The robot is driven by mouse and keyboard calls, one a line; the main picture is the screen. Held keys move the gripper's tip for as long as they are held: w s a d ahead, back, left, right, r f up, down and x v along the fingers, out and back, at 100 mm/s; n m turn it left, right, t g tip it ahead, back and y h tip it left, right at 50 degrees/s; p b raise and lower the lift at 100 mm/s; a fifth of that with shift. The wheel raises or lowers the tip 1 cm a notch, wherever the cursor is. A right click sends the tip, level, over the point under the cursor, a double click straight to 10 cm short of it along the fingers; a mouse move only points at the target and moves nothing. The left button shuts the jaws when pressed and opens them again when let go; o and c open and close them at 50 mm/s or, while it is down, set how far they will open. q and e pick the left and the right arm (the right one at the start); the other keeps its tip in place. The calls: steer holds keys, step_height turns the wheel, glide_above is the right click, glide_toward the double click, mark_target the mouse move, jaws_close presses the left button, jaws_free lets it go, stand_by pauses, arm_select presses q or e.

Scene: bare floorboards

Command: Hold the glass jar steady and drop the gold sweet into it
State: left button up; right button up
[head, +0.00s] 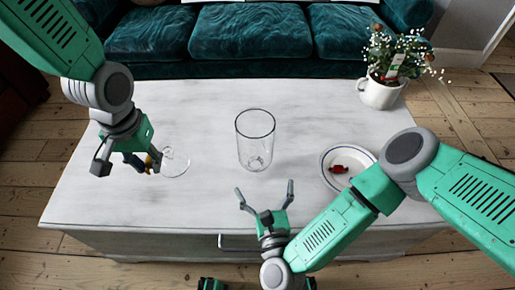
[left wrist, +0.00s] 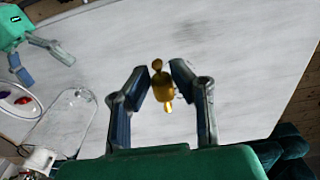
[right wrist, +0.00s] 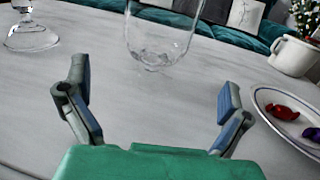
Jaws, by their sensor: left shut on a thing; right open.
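The clear glass jar (head: 255,140) stands upright and looks empty on the white table; it also shows in the left wrist view (left wrist: 62,122) and the right wrist view (right wrist: 160,38). My left gripper (head: 147,162) is shut on the gold sweet (left wrist: 163,88), left of the jar and apart from it. The sweet's twisted ends stick out between the fingertips. My right gripper (head: 265,192) is open and empty, just in front of the jar, with its fingers pointing towards it and not touching it. In the right wrist view, the jar stands beyond the spread fingertips (right wrist: 150,95).
A clear stemmed glass (right wrist: 30,38) stands beside my left gripper. A white plate (head: 327,176) with red and purple sweets (right wrist: 285,112) lies right of the jar, close to my right arm. A white mug (head: 378,95) with a plant stands at the back right. A teal sofa (head: 250,35) is behind.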

mark_target(257, 172)
steer(key=w, duration=0.2)
steer(key=w+a+b, duration=0.1)
steer(key=w, duration=0.2)
steer(key=w+a+b, duration=0.1)
steer(key=w, duration=0.1)
steer(key=shift+w+a, duration=0.15)
steer(key=shift+w, duration=0.05)
arm_select(q)
steer(key=f, duration=0.1)
steer(key=a+f, duration=0.1)
steer(key=shift+f, duration=0.3)
arm_select(e)
steer(key=shift+w, duration=0.35)
arm_select(q)
steer(key=shift+d, duration=0.4)
arm_select(e)
steer(key=shift+w+d, duration=0.3)
steer(key=shift+w, duration=0.25)
arm_select(q)
steer(key=shift+a, duration=0.1)
arm_select(e)
steer(key=shift+a, duration=0.1)
